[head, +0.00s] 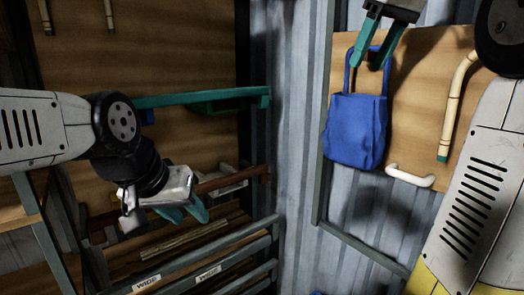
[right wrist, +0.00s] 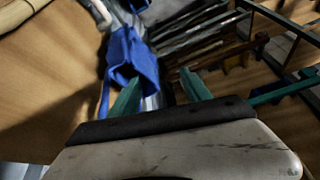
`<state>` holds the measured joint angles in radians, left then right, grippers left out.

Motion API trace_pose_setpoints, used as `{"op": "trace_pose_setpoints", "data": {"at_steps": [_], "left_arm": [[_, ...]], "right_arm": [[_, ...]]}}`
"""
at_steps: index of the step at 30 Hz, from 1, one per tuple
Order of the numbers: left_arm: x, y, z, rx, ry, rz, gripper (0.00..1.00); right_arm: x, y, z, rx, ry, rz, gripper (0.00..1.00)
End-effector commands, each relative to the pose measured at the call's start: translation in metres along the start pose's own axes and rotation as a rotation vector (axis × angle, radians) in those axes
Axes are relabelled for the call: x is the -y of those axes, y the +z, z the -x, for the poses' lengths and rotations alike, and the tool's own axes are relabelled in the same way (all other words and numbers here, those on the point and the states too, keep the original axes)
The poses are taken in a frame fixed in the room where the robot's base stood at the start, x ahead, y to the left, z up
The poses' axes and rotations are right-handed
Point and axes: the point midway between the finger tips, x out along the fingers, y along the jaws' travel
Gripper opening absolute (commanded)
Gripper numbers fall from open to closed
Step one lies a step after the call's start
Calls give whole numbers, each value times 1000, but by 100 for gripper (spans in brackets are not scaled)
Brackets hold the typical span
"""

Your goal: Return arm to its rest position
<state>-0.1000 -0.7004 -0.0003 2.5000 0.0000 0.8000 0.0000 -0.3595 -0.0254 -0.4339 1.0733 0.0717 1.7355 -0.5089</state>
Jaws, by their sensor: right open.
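My right gripper (head: 369,66) is at the top right of the head view, in front of the handle of a blue bag (head: 356,130). Its two teal fingers are apart with nothing between them; they also show in the right wrist view (right wrist: 163,84). The bag appears behind the left finger there (right wrist: 131,58). I cannot tell whether a finger touches the handle. My left gripper (head: 188,214) is low on the left, above a rack. Its teal fingers are partly hidden by its own wrist, so its opening is unclear.
The bag hangs at a wooden board (head: 405,110) on a corrugated metal wall (head: 290,130). A white handle (head: 410,177) and a curved rattan piece (head: 458,100) are on the board. A metal rack (head: 215,277) with long sticks is below my left gripper. A teal bar (head: 200,97) juts above it.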

Motion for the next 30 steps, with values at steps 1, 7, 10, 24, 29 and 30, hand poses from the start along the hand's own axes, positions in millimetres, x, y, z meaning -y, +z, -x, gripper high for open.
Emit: {"op": "trace_pose_setpoints", "data": {"at_steps": [1,7,10,24,29,30], "left_arm": [[0,0,0,0,0,0,40],[0,0,0,0,0,0,40],[0,0,0,0,0,0,40],[0,0,0,0,0,0,40],[0,0,0,0,0,0,40],[0,0,0,0,0,0,40]], "right_arm": [[0,4,-4,-3,-4,-12,56],[5,20,-23,-28,-20,-64,56],[11,32,-37,-43,-27,-97,56],[102,153,-172,-144,8,-296,56],[123,191,-211,-165,38,-335,56],[126,197,-217,-169,43,-341,56]]}}
